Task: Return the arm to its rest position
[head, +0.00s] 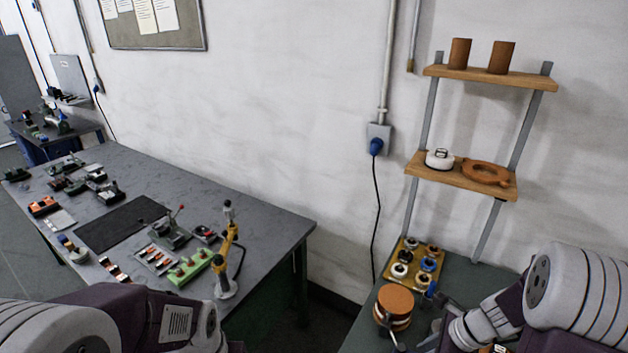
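My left arm (150,320) comes in at the bottom left, with its purple and white links in front of the grey workbench. Its gripper is below the picture edge. My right arm (575,290) comes in at the bottom right, over the green-grey table. It bends down and left to a white wrist joint (478,328) near the bottom edge. I see nothing held in either hand.
The grey workbench (265,215) carries tools, a dark mat (122,222), a green block (190,268) and a yellow stand (228,262). On the right table are a copper-coloured roll stack (396,303) and a yellow tray (391,277) of rings. A wooden shelf (455,180) stands behind.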

